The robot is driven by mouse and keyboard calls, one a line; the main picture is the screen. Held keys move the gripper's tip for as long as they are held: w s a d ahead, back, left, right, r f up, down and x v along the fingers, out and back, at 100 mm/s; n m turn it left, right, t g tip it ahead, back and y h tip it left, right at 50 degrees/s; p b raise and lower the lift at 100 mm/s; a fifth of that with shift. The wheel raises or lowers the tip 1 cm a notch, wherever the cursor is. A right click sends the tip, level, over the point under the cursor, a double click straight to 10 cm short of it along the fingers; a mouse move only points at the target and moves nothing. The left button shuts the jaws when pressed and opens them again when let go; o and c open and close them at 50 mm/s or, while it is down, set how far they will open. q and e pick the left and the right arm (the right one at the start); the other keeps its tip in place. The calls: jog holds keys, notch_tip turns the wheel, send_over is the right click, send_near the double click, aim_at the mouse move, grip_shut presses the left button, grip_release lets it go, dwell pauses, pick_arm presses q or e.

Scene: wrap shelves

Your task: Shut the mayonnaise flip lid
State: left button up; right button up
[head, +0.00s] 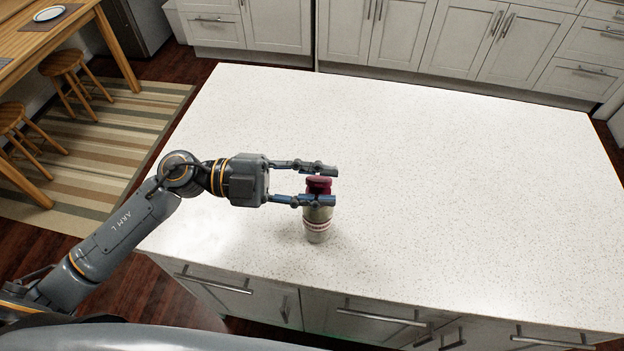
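The mayonnaise bottle (317,228) stands upright on the white counter, near its front edge. It has a pale body with a reddish band and a dark red lid (319,184) on top. The lid is small in the head view, and I cannot tell how far its flip part is raised. My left gripper (330,186) reaches in from the left at lid height. Its two fingers are apart, one beyond the lid and one on the near side, partly covering the bottle's upper part. I cannot tell whether either finger touches it. My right gripper is not in view.
The speckled white counter (460,200) is otherwise bare, with wide free room right of and behind the bottle. Drawers with handles run below its front edge. White cabinets (460,40) stand at the back. A wooden table and stools (62,65) are at the far left.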

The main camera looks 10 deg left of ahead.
pick_arm(q)
jog(key=shift+a, duration=0.1)
jog(key=s+a, duration=0.1)
jog(key=a, duration=1)
jog(key=shift+a, duration=0.4)
jog(key=shift+s, duration=0.1)
